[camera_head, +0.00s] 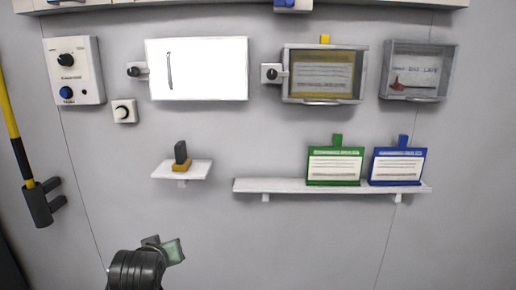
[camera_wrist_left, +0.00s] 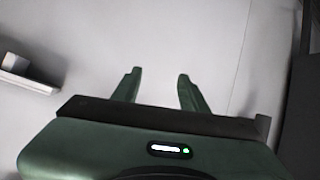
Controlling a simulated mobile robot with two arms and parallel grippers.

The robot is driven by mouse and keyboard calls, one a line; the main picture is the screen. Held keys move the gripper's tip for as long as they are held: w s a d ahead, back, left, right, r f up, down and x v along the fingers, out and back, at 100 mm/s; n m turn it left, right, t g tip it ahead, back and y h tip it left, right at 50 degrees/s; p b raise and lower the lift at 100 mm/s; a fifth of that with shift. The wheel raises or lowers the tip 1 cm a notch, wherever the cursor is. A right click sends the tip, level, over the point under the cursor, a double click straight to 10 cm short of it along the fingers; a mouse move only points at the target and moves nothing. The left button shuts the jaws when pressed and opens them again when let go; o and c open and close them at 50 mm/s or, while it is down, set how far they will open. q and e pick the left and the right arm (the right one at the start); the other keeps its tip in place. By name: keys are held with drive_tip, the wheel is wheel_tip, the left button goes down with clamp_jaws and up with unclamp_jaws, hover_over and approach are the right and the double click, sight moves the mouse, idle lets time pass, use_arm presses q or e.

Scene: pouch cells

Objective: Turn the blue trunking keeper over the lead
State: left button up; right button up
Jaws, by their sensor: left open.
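A blue piece, likely the trunking keeper (camera_head: 291,4), shows at the top edge of the head view on the pale trunking (camera_head: 220,6). It is partly cut off, so how it is turned cannot be told. No lead can be made out at it. My left gripper (camera_head: 170,248) is low in the head view, well below the trunking and left of it, in front of the bare wall. In the left wrist view its two green fingers (camera_wrist_left: 159,76) stand apart with nothing between them. My right gripper is not in view.
A small shelf (camera_head: 200,171) with a dark upright block (camera_head: 181,152) is above my left gripper. A long shelf (camera_head: 285,187) holds green (camera_head: 335,165) and blue (camera_head: 398,165) card holders. Wall boxes, including a white panel (camera_head: 205,70), lie below the trunking. The lower wall is clear.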

use_arm(q)
drive_tip(key=s+f+m+g+h, duration=0.1)
drive_tip(key=s+f+m+g, duration=0.2)
drive_tip(key=s+f, duration=1.15)
drive_tip(key=s+d+f+m+g+h, duration=0.15)
drive_tip(key=s+f, duration=0.25)
drive_tip(key=s, duration=0.6)
drive_tip(key=s+d+f+m+g, duration=0.1)
drive_tip(key=s+f+m+g, duration=0.2)
drive_tip(key=s, duration=0.7)
wheel_tip(320, 180, down, 28)
drive_tip(key=s+g+b, duration=0.2)
drive_tip(key=s+a+f+b, duration=0.1)
drive_tip(key=s+a+f, duration=0.2)
drive_tip(key=s+f, duration=1.4)
drive_tip(key=shift+f+g, duration=0.35)
drive_tip(key=shift+f, duration=0.55)
drive_tip(key=shift+w+n, duration=0.1)
drive_tip(key=shift+n, duration=0.15)
